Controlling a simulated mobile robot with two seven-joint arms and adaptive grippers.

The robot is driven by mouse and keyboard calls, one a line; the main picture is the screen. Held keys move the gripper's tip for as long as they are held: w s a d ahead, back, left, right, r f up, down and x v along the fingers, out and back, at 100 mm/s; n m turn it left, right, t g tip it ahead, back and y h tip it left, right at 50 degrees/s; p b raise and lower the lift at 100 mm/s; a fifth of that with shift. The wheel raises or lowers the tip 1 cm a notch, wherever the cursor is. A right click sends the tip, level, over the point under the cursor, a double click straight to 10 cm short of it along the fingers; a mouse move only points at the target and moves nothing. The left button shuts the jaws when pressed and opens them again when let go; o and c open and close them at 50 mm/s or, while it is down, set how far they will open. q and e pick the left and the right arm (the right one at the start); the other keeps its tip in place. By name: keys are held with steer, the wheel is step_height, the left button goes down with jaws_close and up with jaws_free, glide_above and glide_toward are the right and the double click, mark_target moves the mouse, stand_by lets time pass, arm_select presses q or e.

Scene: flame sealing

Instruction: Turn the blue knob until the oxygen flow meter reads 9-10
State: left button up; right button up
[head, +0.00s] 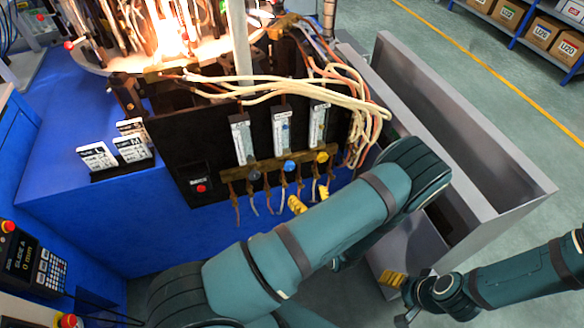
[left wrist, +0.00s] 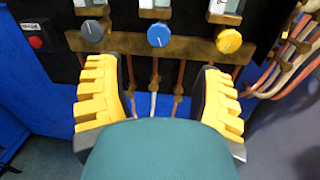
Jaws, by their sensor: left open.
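The blue knob (head: 290,165) is on a brass bar on the front of the black panel, in the middle, below the middle flow meter (head: 283,127). The meter's scale is too small to read. In the left wrist view the blue knob (left wrist: 158,35) is near the top centre. My left gripper (head: 310,199) is open, its yellow fingers below the knob and apart from it. In the left wrist view the fingers of my left gripper (left wrist: 157,75) stand wide to either side, with nothing between them but thin tubes behind. My right gripper (head: 396,292) is low at the right, partly visible.
A grey knob (left wrist: 93,30) and a yellow knob (left wrist: 229,41) flank the blue one. A red button (head: 201,188) sits on the panel's left. Cables hang at the right. A grey metal trough (head: 470,135) stands right of the machine. Label cards (head: 132,149) stand at left.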

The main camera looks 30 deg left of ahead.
mark_target(290, 168)
arm_select(q)
steer(key=b+x, duration=0.1)
steer(key=x, duration=1)
steer(key=shift+a, duration=0.3)
jaws_close()
